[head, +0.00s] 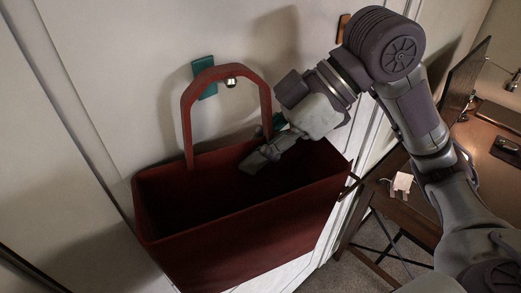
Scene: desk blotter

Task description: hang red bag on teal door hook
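The red bag (245,225) is against the pale door, open side up. Its arched red handle (187,120) rises in front of the teal hook plate (203,90). The shiny hook tip (231,82) shows inside the loop, just under the handle's top bar. The handle looks to be over the hook; whether it bears on it I cannot tell. My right gripper (257,158) is at the bag's opening, beside the lower right leg of the handle. Its fingers overlap each other in this view, so its grip is unclear. My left gripper is out of view.
An orange plate (343,27) is on the door behind my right arm. A wooden desk (480,165) with a monitor (465,80), a dark mouse (507,146) and a small white item (403,183) stands at the right. The door left of the bag is clear.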

